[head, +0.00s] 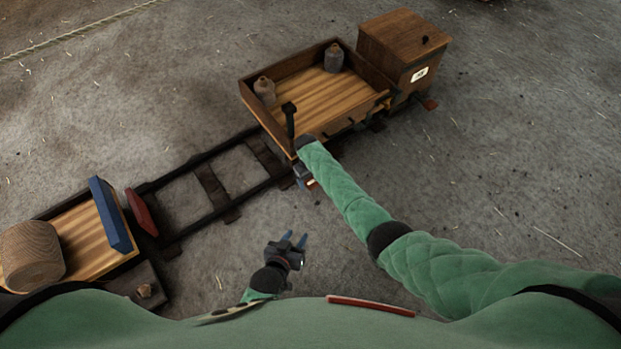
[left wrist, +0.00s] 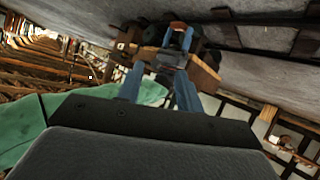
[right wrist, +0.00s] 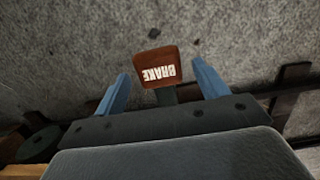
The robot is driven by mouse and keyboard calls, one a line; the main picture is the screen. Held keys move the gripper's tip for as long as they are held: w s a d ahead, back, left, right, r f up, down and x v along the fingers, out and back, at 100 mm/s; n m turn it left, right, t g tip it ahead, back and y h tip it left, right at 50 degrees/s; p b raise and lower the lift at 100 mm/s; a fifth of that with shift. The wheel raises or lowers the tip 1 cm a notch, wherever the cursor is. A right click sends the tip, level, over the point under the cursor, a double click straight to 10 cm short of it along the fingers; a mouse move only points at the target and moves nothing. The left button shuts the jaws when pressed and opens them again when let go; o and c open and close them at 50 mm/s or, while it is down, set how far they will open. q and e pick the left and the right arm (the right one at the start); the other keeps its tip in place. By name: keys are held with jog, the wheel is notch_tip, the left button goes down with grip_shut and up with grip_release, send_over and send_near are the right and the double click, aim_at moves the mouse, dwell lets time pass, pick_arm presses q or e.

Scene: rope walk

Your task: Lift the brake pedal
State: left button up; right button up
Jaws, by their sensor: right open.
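The brake pedal (right wrist: 156,66) is a reddish-brown block marked "BRAKE" in white, upside down in the right wrist view, on a dark stem. It lies between the fingers of my right gripper (right wrist: 161,72), with gaps on both sides. In the head view only a small piece of the pedal (head: 312,184) shows beside my right gripper (head: 304,177), at the cart's near lower corner; my arm hides the rest. My left gripper (head: 294,238) is open and empty, low over the floor. Its two blue fingers stand apart in the left wrist view (left wrist: 160,72).
Rails (head: 212,190) run left to a second cart with a wooden drum (head: 32,256). Floor right of the carts is clear.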

aim_at(309, 179)
jog(key=shift+r, duration=0.1)
jog(key=shift+r, duration=0.1)
notch_tip(309, 179, up, 2)
jog(key=shift+w+a+r+p, duration=0.1)
jog(key=shift+p, duration=0.25)
jog(key=r, duration=0.2)
jog(key=r+p, duration=0.1)
jog(key=shift+w+a+r, duration=0.2)
jog(key=shift+w+r, duration=0.05)
jog(key=shift+r, duration=0.1)
pick_arm(q)
jog(key=s+f+g, duration=0.4)
jog(key=s+f, duration=0.4)
jog(key=shift+s+a+f+y, duration=0.2)
jog(key=shift+a+f+y, duration=0.1)
jog(key=shift+a+f, duration=0.15)
pick_arm(e)
jog(key=shift+w+r, duration=0.1)
jog(key=shift+r, duration=0.65)
pick_arm(q)
jog(key=shift+s, duration=0.1)
pick_arm(e)
jog(key=shift+a, duration=0.1)
